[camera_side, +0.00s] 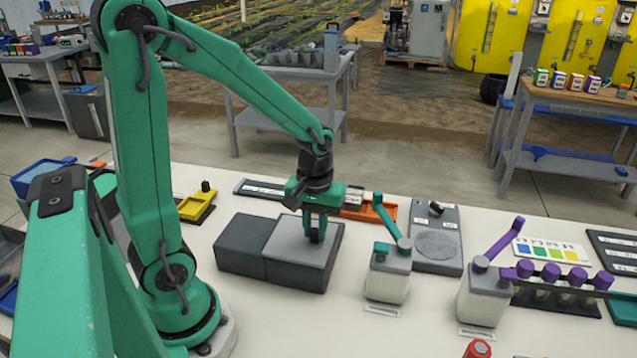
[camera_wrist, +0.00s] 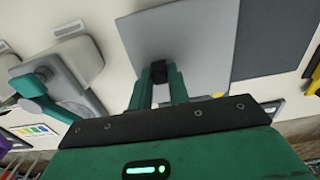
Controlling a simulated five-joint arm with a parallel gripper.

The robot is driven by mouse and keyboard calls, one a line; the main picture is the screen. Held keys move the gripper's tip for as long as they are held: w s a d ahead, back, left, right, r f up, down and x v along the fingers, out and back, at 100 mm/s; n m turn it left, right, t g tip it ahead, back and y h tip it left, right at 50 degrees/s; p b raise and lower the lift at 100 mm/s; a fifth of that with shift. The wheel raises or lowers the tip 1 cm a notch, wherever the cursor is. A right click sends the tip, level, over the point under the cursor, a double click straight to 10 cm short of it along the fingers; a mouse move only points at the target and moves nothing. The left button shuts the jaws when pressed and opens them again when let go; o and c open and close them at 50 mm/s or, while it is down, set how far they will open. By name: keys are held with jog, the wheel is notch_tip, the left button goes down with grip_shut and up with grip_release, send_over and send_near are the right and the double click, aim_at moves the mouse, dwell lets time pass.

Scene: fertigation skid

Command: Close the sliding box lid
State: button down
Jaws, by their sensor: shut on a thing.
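A dark grey box (camera_side: 243,246) stands on the white table in the side view, left of centre, and shows at the upper right of the wrist view (camera_wrist: 275,40). A light grey flat lid (camera_side: 289,236) lies level over the block at its right end; it fills the middle of the wrist view (camera_wrist: 208,45). My gripper (camera_side: 315,237) points straight down over the lid. Its green fingers are shut on the lid's small dark knob (camera_wrist: 157,72). The fingers hide part of the knob, and I cannot tell whether any opening shows.
A white bottle with a teal lever (camera_side: 388,278) stands right of the box. A purple-lever bottle (camera_side: 482,295) and a scale-like grey device (camera_side: 436,243) are further right. An orange tray (camera_side: 380,213) lies behind, and a yellow holder (camera_side: 195,207) is back left.

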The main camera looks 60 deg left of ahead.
jog(key=shift+w+d+r, duration=0.1)
jog(key=shift+w+d, duration=0.15)
jog(key=shift+w, duration=0.15)
jog(key=c, duration=1.3)
grip_release()
jog(key=shift+s+r, duration=0.1)
jog(key=shift+r, duration=3.8)
